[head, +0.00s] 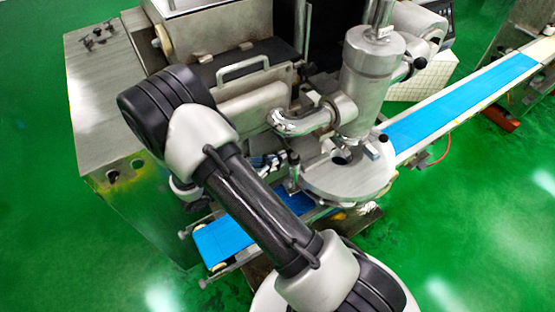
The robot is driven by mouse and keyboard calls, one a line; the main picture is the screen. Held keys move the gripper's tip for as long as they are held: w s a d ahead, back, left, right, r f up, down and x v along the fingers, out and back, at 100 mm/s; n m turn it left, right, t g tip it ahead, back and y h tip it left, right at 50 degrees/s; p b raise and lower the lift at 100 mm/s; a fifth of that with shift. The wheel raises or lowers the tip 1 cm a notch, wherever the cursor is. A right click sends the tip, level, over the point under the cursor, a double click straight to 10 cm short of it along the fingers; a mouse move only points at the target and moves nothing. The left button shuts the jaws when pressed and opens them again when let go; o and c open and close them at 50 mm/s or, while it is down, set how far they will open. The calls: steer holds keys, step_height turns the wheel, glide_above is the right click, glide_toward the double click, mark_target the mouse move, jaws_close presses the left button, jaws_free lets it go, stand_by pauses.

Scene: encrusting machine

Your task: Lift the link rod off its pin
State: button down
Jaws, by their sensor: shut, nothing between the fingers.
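My gripper (275,160) seems to show only in part, as small dark and silvery pieces just right of my arm's black link. It looks shut, with nothing seen held in it. It is close to a short upright post (293,172) with a black top, beside the round metal plate. My arm covers the rest of the gripper and much of this area. I cannot pick out the link rod or its pin for certain. At this size I cannot tell whether the gripper touches anything.
The encrusting machine (105,110) has a metal cabinet at left and an upright cylinder (370,80) over a round plate (345,185). A curved pipe (300,122) is close above the gripper. A blue conveyor belt (460,100) runs off upper right. Green floor is open at right.

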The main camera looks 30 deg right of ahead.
steer(key=shift+f, duration=0.2)
steer(key=a+f+b, duration=0.1)
steer(key=a, duration=1)
steer(key=shift+s+a+f, duration=0.15)
steer(key=shift+a+f, duration=0.1)
